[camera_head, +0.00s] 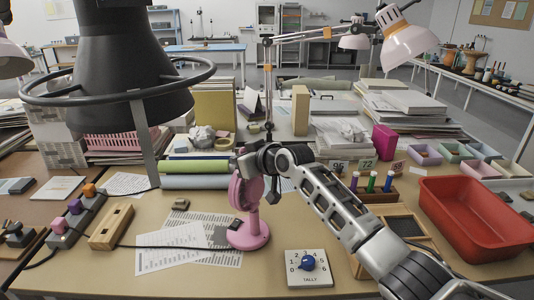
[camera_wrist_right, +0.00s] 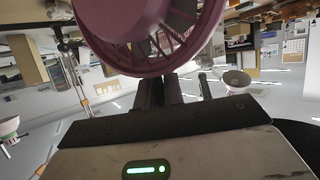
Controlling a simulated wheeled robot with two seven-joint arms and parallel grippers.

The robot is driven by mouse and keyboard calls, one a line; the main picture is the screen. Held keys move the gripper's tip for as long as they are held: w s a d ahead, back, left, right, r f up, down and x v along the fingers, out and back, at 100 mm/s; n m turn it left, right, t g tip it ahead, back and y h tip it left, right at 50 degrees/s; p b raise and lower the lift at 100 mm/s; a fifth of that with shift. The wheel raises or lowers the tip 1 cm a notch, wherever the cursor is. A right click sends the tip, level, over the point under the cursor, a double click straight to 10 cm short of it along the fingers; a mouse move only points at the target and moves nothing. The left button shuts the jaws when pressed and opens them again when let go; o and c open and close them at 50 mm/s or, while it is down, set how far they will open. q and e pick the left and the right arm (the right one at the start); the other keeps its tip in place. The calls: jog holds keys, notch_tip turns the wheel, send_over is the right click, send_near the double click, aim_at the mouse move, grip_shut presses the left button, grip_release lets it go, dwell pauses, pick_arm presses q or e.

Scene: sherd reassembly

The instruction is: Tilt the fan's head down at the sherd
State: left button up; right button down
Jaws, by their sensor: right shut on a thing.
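The pink fan (camera_head: 250,236) stands upright on the table in front of the papers. Its round head (camera_head: 238,192) faces left in the head view and is partly hidden by my gripper. My right gripper (camera_head: 243,163) reaches in from the right and is shut at the upper edge of the fan's head. In the right wrist view, the fingers (camera_wrist_right: 158,92) meet the rim of the caged head (camera_wrist_right: 150,35). A small brown sherd-like piece (camera_head: 180,204) lies on the table left of the fan; I cannot tell for certain that it is the sherd. My left gripper is out of view.
A tally board with a blue knob (camera_head: 308,263) stands right of the fan. A red tray (camera_head: 475,215) and a wooden rack with pens (camera_head: 378,194) are farther right. A wooden block (camera_head: 111,226) lies left. A dark cable crosses to the fan. A large black hood hangs upper left.

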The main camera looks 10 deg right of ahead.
jog(key=shift+w+a+f+g+h+p, duration=0.1)
jog(key=shift+w+a+g+h+p, duration=0.15)
jog(key=shift+w+a, duration=0.15)
jog(key=shift+w+a+g+h+p, duration=0.1)
jog(key=shift+w+a+g+h, duration=0.15)
jog(key=shift+a, duration=0.25)
jog(key=c, duration=1.5)
grip_release()
jog(key=shift+f, duration=0.1)
jog(key=shift+s, duration=0.1)
jog(key=v, duration=1.6)
